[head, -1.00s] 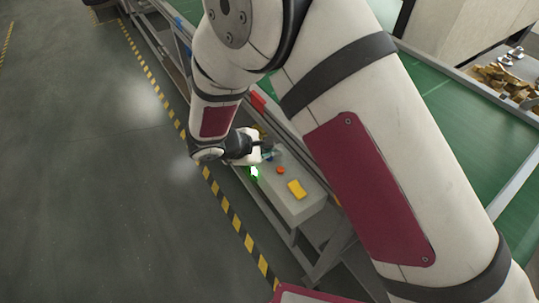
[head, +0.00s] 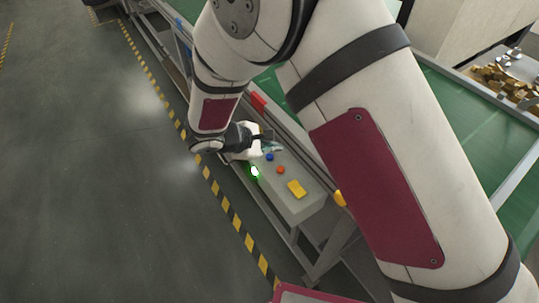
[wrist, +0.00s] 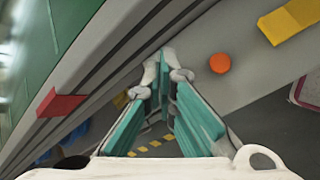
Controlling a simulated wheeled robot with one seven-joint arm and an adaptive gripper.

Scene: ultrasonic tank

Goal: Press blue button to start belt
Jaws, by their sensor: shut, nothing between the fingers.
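The blue button (head: 269,157) is a small round knob on the top of a grey control box (head: 305,208) beside the conveyor. My gripper (head: 274,147) is just beyond it in the head view, with its fingers together and empty. I cannot tell exactly how high the fingertips are over the box. In the wrist view the closed teal fingers (wrist: 166,62) point across the box top, and the blue button is not seen there, probably hidden by them. A green light (head: 254,171) glows on the box's side.
An orange-red button (head: 281,170) and a yellow block (head: 297,188) are on the same box. A green conveyor belt (head: 450,110) runs behind my arm. A red piece (head: 258,101) is on its frame. The floor left of the striped line is clear.

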